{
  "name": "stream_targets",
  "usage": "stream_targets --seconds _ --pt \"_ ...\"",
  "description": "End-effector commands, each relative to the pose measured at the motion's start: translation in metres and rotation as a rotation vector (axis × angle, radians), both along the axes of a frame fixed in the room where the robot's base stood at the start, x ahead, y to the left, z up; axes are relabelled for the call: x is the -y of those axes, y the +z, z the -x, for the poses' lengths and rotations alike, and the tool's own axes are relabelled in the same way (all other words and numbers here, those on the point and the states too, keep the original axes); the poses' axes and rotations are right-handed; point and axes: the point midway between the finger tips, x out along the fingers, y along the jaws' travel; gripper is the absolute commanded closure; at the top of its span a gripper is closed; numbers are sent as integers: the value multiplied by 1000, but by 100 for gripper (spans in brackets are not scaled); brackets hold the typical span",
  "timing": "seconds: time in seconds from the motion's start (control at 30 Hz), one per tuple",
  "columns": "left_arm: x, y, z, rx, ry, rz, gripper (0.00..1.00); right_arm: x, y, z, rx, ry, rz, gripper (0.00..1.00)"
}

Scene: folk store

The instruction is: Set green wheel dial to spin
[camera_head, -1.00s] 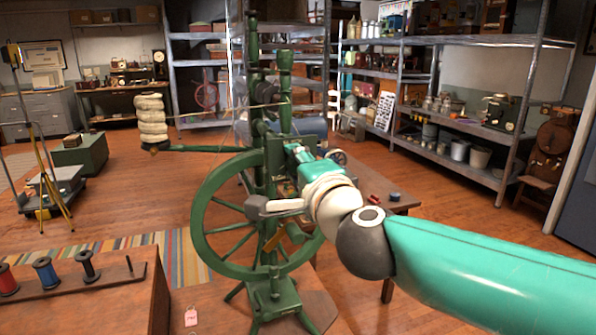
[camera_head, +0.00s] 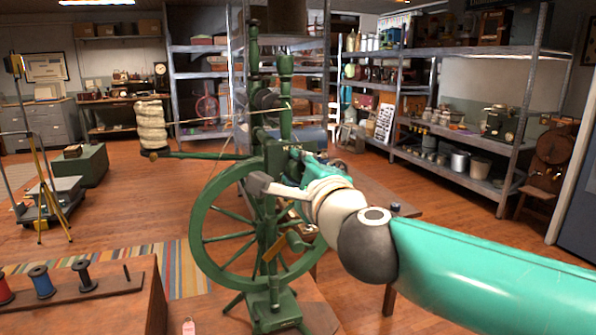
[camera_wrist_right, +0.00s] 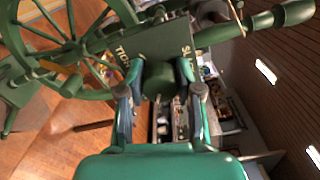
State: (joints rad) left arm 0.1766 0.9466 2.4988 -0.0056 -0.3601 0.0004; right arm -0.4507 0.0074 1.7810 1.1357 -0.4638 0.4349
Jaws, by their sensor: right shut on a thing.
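The green spinning wheel (camera_head: 205,207) stands upright in the middle of the head view, with its large spoked wheel below and its posts above. Its dial (camera_wrist_right: 158,82) is a dark green knob on a flat green block (camera_wrist_right: 152,42) in the right wrist view. Pale lettering on that block is partly covered; "TIG" shows at left and "SL" at right. My right gripper (camera_wrist_right: 160,75) is shut on the dial, one finger on each side. In the head view my right gripper (camera_head: 306,164) is at the wheel's upper post, and the dial there is hidden. My left gripper is out of view.
A wooden bench (camera_head: 130,310) with thread spools is at front left. A brown table (camera_head: 372,190) stands behind my right arm. A metal shelf (camera_head: 470,145) lines the right side. A tripod (camera_head: 55,190) stands at left. Open floor lies between.

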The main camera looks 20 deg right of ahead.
Motion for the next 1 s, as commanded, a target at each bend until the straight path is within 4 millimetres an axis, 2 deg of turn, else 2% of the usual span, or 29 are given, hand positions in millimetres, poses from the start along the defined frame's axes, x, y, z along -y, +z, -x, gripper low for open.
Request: stream_targets --seconds 0.03,0.1,0.13,0.27,0.3,0.67,0.83,1.0 --pt "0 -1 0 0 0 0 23 0 -7 -1 -13 -2 0 100" --pt "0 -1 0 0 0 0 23 0 -7 -1 -13 -2 0 100" --pt "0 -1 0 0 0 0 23 0 -7 -1 -13 -2 0 64" --pt "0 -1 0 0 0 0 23 0 -6 -1 -11 -2 1 42" --pt "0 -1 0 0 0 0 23 0 -6 -1 -10 -1 1 39" --pt "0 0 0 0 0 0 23 0 -2 3 -4 0 1 39" --pt "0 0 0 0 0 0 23 0 -1 22 -3 2 1 39" --pt "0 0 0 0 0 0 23 1 -2 55 -1 3 0 39"
